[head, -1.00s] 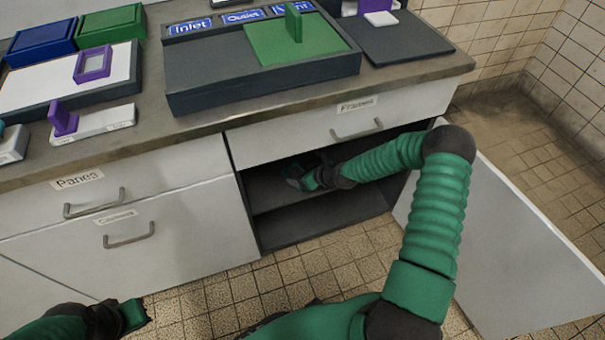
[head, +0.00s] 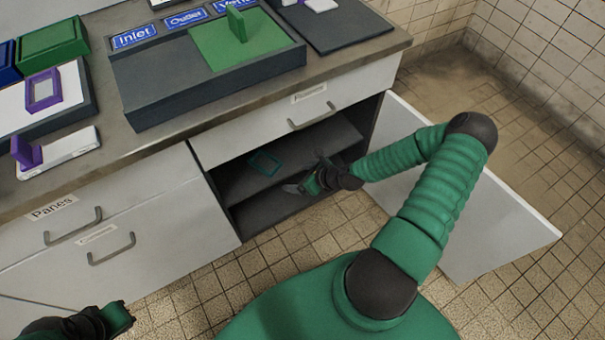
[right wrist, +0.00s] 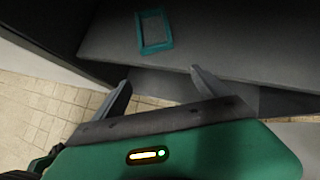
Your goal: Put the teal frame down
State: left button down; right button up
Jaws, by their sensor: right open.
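The teal frame (head: 265,162) lies flat on the shelf (head: 238,183) inside the open cabinet. It also shows in the right wrist view (right wrist: 156,47), beyond the fingertips and touching neither of them. My right gripper (head: 306,173) is open and empty at the front of the cabinet, to the right of the frame in the head view. Its two fingers are spread wide in the right wrist view (right wrist: 160,78). My left gripper (head: 118,318) is low at the left, over the floor, and its jaws are not clear.
The cabinet door (head: 490,220) stands open to the right, beside my right arm. A drawer front (head: 300,110) is above the opening. The worktop holds a dark tray (head: 160,97) with a green plate (head: 225,45), and purple pieces (head: 25,152) at left.

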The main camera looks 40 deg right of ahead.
jog(key=s+a+r+n+g, duration=0.2)
jog(key=a+r+n, duration=0.4)
jog(key=n, duration=0.5)
jog(key=s+a+r+n+g+h, duration=0.1)
jog(key=s+a+r+n, duration=0.3)
jog(key=n, duration=0.7)
jog(key=s+a+r+n+g, duration=0.3)
jog(key=a+r+n, duration=0.5)
jog(key=r+n, duration=0.2)
jog(key=shift+n, duration=1.1)
